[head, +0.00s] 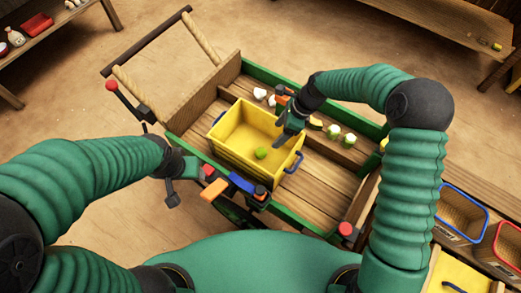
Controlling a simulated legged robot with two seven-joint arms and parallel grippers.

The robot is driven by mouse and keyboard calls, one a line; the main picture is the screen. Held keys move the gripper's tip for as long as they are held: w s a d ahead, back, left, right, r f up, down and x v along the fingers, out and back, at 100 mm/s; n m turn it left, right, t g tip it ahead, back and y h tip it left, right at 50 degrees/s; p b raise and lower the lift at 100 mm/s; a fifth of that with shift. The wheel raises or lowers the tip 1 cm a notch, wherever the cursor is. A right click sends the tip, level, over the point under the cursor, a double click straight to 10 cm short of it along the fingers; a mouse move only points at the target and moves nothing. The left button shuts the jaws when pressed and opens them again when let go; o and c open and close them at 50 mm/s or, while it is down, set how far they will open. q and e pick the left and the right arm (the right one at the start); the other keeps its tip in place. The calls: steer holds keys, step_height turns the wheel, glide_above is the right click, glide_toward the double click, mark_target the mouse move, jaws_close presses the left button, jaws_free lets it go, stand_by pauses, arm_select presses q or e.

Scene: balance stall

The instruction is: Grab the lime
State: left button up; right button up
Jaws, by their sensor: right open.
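The lime (261,153) is a small green ball lying inside the yellow bin (222,142), near its front right corner. The bin has blue handles and stands on the wooden cart. My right gripper (287,135) is open and empty, pointing down at the bin's right rim, a little up and right of the lime. The lime is in plain view and apart from the fingers. My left gripper (203,172) is by the cart's front left edge, outside the bin; its fingers are hard to make out.
Several white and green pieces (334,131) lie in the cart's back trough. Red, orange and blue parts (240,183) sit along the front edge. Bare planks (322,183) are free right of the bin. Blue-rimmed (461,212) and red-rimmed (508,245) crates stand at far right.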

steer(key=b, duration=0.2)
glide_toward(262, 150)
steer(key=x, duration=0.5)
steer(key=shift+s, duration=0.15)
steer(key=b+x, duration=0.1)
steer(key=x, duration=0.4)
steer(key=shift+w+a+f, duration=0.1)
steer(key=shift+w+f, duration=0.1)
steer(key=shift+f, duration=0.1)
steer(key=shift+s+r, duration=0.1)
steer(key=shift+c, duration=1)
steer(key=c, duration=1.3)
